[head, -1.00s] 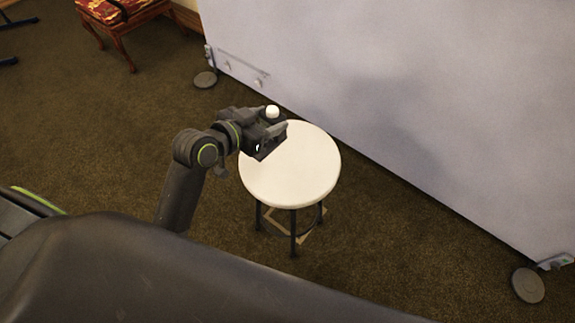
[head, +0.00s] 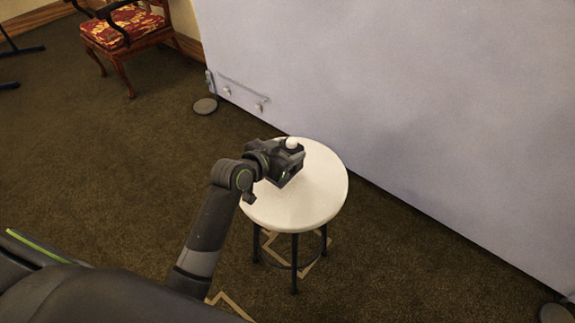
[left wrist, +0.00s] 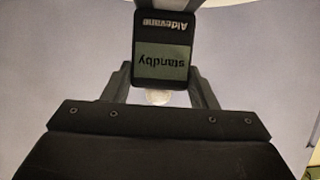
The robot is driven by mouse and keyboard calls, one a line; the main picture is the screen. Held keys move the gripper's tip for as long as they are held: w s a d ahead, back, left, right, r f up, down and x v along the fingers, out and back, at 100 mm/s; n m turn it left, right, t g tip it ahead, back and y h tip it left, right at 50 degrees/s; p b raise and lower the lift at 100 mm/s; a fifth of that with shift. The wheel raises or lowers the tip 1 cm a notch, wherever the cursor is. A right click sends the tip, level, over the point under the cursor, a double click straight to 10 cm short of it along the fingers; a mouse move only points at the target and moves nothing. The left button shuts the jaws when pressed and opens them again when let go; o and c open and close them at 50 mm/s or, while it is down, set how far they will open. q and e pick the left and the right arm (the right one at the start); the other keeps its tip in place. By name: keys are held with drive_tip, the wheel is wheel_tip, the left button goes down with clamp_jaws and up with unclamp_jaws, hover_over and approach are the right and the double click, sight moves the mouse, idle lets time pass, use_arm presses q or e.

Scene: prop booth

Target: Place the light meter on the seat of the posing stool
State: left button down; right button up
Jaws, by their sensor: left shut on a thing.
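The light meter (left wrist: 162,40) is a dark box with a greenish screen reading "standby" and the name "Aldevane", upside down in the left wrist view. A white ball on it shows in the head view (head: 292,143). My left gripper (head: 287,168) is shut on the light meter, with a finger on each side in the left wrist view (left wrist: 160,90). The posing stool (head: 312,205) has a round white seat and dark legs. The gripper and meter are over the left back part of the seat. I cannot tell whether the meter touches it. My right gripper is not in view.
A large pale panel (head: 400,110) stands behind the stool, with a round foot (head: 205,106) at its left end. A wooden chair with a red patterned seat (head: 122,32) is at the back left. Brown carpet (head: 130,170) is clear left of the stool.

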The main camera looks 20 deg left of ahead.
use_arm(q)
drive_tip(key=shift+f, duration=0.7)
drive_tip(key=shift+f+b, duration=0.4)
drive_tip(key=shift+f, duration=0.9)
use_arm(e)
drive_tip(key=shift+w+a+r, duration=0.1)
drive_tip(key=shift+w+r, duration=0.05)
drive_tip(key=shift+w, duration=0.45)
use_arm(q)
drive_tip(key=shift+f, duration=0.1)
drive_tip(key=c, duration=1)
unclamp_jaws()
drive_tip(key=shift+f, duration=0.15)
drive_tip(key=o, duration=0.4)
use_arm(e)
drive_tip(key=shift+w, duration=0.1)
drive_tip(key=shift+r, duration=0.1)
use_arm(q)
drive_tip(key=shift+s+r, duration=0.1)
drive_tip(key=shift+r, duration=0.15)
drive_tip(key=p+v, duration=0.1)
drive_tip(key=v, duration=1)
drive_tip(key=shift+s+a+r, duration=0.1)
drive_tip(key=shift+s, duration=0.3)
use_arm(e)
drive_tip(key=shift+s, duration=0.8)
